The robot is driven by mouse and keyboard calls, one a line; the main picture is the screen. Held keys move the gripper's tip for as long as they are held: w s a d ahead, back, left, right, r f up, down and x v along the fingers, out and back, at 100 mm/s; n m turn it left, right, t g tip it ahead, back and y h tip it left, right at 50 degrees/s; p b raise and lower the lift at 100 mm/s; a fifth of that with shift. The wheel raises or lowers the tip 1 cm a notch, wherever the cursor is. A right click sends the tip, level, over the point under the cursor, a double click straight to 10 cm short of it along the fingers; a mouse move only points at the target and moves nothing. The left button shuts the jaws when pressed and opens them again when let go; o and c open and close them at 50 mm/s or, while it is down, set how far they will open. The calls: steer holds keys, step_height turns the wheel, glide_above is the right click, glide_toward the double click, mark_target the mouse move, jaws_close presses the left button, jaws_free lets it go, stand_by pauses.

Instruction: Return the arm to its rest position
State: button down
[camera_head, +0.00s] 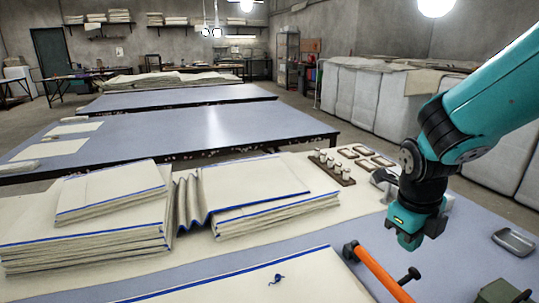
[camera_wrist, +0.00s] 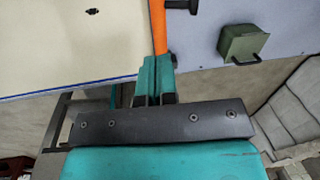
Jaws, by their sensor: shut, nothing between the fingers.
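My gripper (camera_head: 407,240) hangs from the teal arm at the right of the head view, pointing down above the table. In the wrist view its teal fingers (camera_wrist: 153,80) are together with nothing between them. An orange-handled tool (camera_head: 380,270) lies below and in front of the gripper in the head view. Its orange handle also shows just beyond the fingertips in the wrist view (camera_wrist: 158,28). A flat cream cloth with a blue edge (camera_head: 320,280) lies at the front of the table. Stacks of folded cream cloth (camera_head: 110,215) stand at the left.
A wooden rack with white pegs (camera_head: 333,168) and small frames (camera_head: 375,160) lie behind the gripper. A metal tray (camera_head: 514,241) and a green box (camera_head: 503,292) sit at the right. A long blue-grey table (camera_head: 200,135) stands behind. Bare tabletop (camera_head: 460,240) shows right of the gripper.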

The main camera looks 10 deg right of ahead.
steer(key=s+a+r+m+y+p, duration=0.2)
steer(key=s+a+r+m, duration=0.5)
steer(key=m, duration=0.9)
steer(key=s+a+r+m+y+p, duration=0.3)
steer(key=s+a+r+m, duration=0.4)
steer(key=m, duration=0.9)
steer(key=a, duration=0.3)
steer(key=shift+a+m+g+y, duration=0.3)
steer(key=shift+a+g+y, duration=0.05)
steer(key=shift+g+y, duration=0.05)
steer(key=shift+s, duration=0.1)
